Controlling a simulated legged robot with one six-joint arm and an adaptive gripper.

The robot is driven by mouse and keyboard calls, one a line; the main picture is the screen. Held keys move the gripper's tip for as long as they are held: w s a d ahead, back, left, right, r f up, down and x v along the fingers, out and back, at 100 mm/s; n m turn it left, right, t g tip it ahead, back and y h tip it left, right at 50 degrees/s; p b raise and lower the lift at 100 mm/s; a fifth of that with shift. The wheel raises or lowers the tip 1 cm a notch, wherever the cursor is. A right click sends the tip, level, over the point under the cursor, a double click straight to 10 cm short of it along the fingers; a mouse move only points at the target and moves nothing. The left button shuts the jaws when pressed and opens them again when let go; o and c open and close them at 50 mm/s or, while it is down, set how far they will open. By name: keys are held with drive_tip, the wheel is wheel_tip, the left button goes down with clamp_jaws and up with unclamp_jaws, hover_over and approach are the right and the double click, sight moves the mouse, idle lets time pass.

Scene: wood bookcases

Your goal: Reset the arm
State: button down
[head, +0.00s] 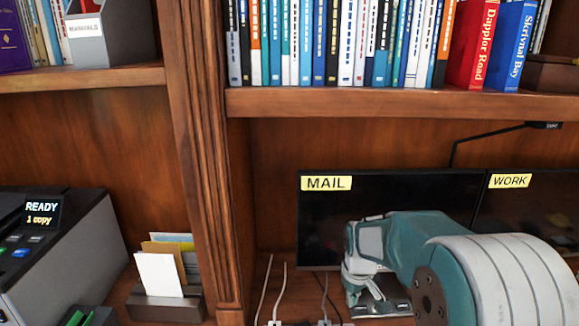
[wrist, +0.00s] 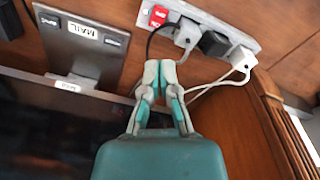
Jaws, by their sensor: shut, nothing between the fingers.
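My gripper (wrist: 160,75) is shut and empty in the wrist view, its grey and teal fingers meeting at the tips. Its tips point toward a white power strip (wrist: 232,33) with a red switch; I cannot tell the exact gap. In the head view my teal and white arm reaches across the lower right, in front of two dark monitors labelled MAIL (head: 400,195) and WORK (head: 535,215). The fingers cannot be made out clearly in that view.
Plugs and cables (wrist: 200,90) lie close to my fingers. A MAIL-labelled metal stand (wrist: 85,50) is at the upper left of the wrist view. A wooden post (head: 200,150), a printer (head: 50,245) and a letter holder (head: 165,305) stand to the left; a book shelf (head: 400,103) runs above.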

drive_tip(key=s+r+m+t, duration=0.2)
drive_tip(key=s+r, duration=0.9)
drive_tip(key=s+r+m+t, duration=0.2)
drive_tip(key=s+r+m, duration=0.1)
drive_tip(key=s, duration=1)
drive_tip(key=shift+s+r+t, duration=0.15)
drive_tip(key=shift+s+t, duration=0.2)
drive_tip(key=shift+t, duration=0.05)
